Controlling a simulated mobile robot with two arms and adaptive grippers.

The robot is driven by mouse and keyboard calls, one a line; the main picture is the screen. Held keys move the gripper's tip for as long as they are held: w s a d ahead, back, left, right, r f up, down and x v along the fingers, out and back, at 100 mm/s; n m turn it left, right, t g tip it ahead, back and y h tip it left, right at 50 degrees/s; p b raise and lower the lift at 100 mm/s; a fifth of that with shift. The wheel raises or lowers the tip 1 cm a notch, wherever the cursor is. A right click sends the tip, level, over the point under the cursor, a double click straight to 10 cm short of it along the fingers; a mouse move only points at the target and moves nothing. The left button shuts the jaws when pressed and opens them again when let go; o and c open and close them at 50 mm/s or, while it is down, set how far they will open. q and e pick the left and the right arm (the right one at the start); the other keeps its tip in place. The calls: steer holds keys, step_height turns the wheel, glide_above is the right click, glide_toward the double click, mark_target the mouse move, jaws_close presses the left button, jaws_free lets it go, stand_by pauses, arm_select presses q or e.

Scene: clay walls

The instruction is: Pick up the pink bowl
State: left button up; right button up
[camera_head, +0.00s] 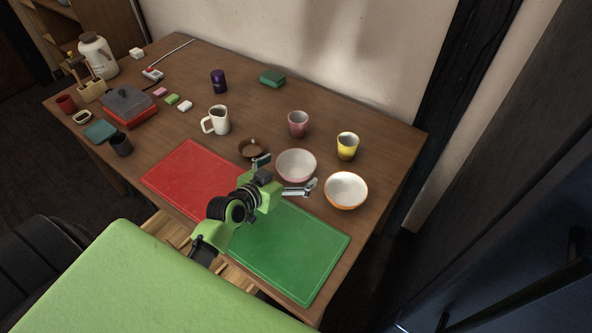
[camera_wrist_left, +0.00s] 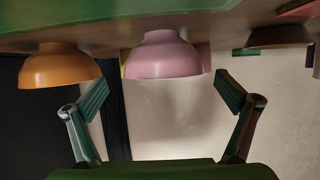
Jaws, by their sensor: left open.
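The pink bowl (camera_head: 297,165), pale inside, stands upright on the wooden table, just beyond the green cutting board. My left gripper (camera_head: 287,174) is open and empty at its near side, one finger toward the brown bowl and the other toward the orange bowl. In the left wrist view, which is upside down, the pink bowl (camera_wrist_left: 164,57) sits between the lines of the two spread fingers. The fingers do not appear to touch it. My right gripper is not in view.
An orange bowl (camera_head: 346,191) stands close on the right and a small brown bowl (camera_head: 252,149) on the left. A pink cup (camera_head: 298,123) and yellow cup (camera_head: 347,146) stand behind. Red (camera_head: 187,178) and green (camera_head: 294,249) boards lie flat in front.

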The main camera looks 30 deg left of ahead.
mark_target(305, 158)
arm_select(q)
steer(key=x, duration=0.4)
steer(key=shift+w+a+f, duration=0.1)
steer(key=shift+w+a, duration=0.1)
steer(key=shift+a, duration=0.05)
steer(key=c, duration=1.3)
